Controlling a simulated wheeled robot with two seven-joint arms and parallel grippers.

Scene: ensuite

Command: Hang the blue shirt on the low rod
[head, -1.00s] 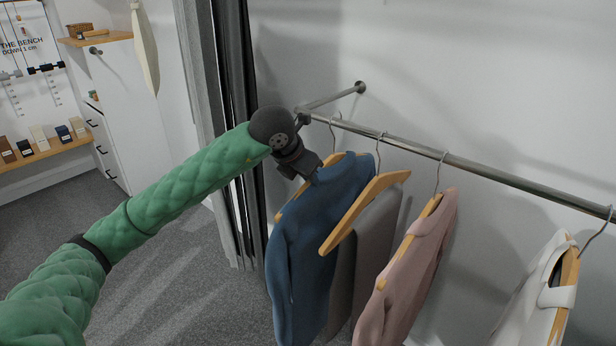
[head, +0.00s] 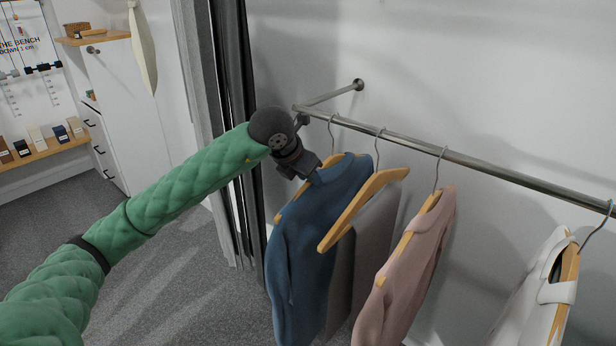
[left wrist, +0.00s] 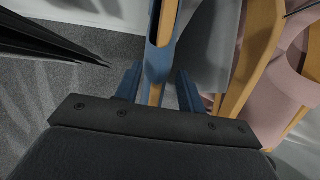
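The blue shirt (head: 305,255) hangs on a wooden hanger at the left end of the metal rod (head: 470,163). Its hanger's hook (head: 333,122) appears to rest over the rod. My left gripper (head: 312,172) is at the shirt's top, beside the hanger's shoulder. In the left wrist view my left gripper (left wrist: 158,88) has its two fingers apart. The hanger's wooden bar and blue cloth (left wrist: 158,65) show between them, with gaps at the sides. In the head view the fingertips are partly hidden against the shirt. My right gripper is not in view.
A pink shirt (head: 415,250) and a white shirt (head: 540,290) hang further along. A dark curtain (head: 236,120) stands to the left, behind my arm. Grey floor below the arm is clear.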

